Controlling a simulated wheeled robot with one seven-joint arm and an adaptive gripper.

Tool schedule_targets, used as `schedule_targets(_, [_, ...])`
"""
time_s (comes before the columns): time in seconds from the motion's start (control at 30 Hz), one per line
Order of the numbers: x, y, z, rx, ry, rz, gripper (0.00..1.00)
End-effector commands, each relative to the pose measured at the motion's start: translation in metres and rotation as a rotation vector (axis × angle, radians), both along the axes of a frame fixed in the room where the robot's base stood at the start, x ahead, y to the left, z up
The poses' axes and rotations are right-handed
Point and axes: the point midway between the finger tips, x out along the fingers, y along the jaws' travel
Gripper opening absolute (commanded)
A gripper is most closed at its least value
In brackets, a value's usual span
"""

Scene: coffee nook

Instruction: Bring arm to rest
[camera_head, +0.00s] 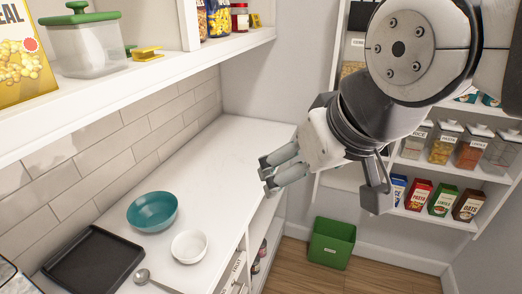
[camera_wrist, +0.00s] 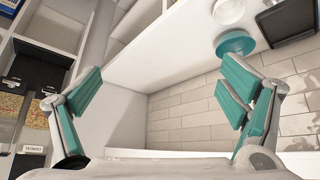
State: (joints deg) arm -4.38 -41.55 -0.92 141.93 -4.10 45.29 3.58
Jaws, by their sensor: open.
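A teal bowl (camera_head: 152,211), a white bowl (camera_head: 189,246), a black tray (camera_head: 94,262) and a spoon (camera_head: 145,276) lie on the counter. An upper shelf (camera_head: 150,75) is at left. Pantry shelves (camera_head: 440,222) and a green bin (camera_head: 331,243) are at right. The counter's far end is clear.

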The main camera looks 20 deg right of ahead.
Motion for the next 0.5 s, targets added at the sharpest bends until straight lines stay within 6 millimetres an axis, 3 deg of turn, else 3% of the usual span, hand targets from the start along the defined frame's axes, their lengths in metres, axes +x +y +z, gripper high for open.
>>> schedule_targets(0.17, [-0.028,-0.003,-0.017,0.021,0.101,-0.028,0.9])
schedule_targets(0.5, [-0.03,-0.003,-0.019,0.024,0.111,-0.027,0.9])
